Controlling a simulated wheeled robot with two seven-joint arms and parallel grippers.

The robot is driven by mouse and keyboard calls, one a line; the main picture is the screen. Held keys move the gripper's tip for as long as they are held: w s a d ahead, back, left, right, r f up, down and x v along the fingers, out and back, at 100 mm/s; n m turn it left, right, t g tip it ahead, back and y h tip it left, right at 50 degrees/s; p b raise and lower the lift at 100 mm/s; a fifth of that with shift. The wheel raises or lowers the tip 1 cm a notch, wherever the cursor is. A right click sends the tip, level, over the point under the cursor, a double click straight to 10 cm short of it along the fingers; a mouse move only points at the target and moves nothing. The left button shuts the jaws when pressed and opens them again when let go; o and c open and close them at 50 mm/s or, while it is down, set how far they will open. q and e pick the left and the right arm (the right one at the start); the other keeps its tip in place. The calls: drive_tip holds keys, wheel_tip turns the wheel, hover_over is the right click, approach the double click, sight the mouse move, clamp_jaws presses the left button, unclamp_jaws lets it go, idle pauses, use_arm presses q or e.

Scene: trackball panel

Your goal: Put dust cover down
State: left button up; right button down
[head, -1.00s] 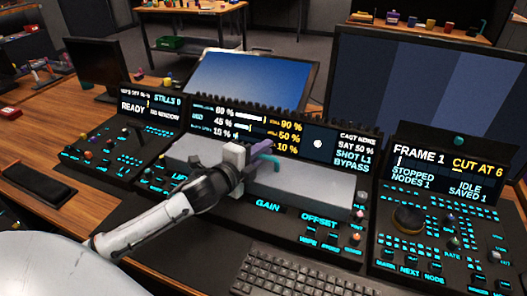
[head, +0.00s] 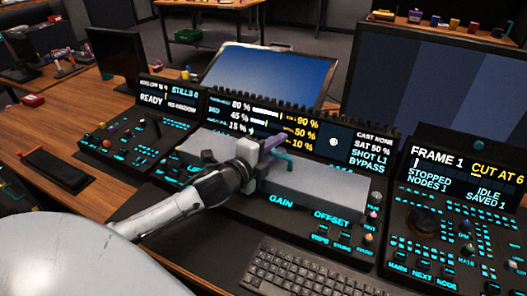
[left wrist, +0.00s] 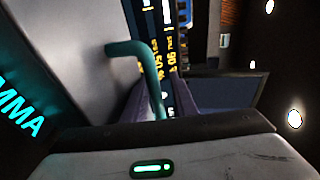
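The dust cover (head: 315,190) is a long grey box-like lid lying low across the middle of the centre console. No gap under its front edge can be made out. It also shows as a grey surface at the left of the left wrist view (left wrist: 70,60). A bent teal handle (left wrist: 125,48) rises beside it. My left gripper (head: 275,152) is over the cover's middle. In the left wrist view its purple fingers (left wrist: 158,98) stand apart, with the handle's lower part between them; contact is hard to tell. My right gripper is not in view.
A display strip (head: 290,125) stands behind the cover. Side panels with lit buttons flank it, the right one with a dark knob (head: 425,222). A keyboard (head: 310,273) lies in front. A large monitor (head: 435,90) stands behind at right. Bare wood (head: 75,210) shows at left.

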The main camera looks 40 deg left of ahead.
use_arm(q)
drive_tip(key=s+r, duration=0.2)
drive_tip(key=s, duration=0.9)
drive_tip(key=shift+d, duration=0.15)
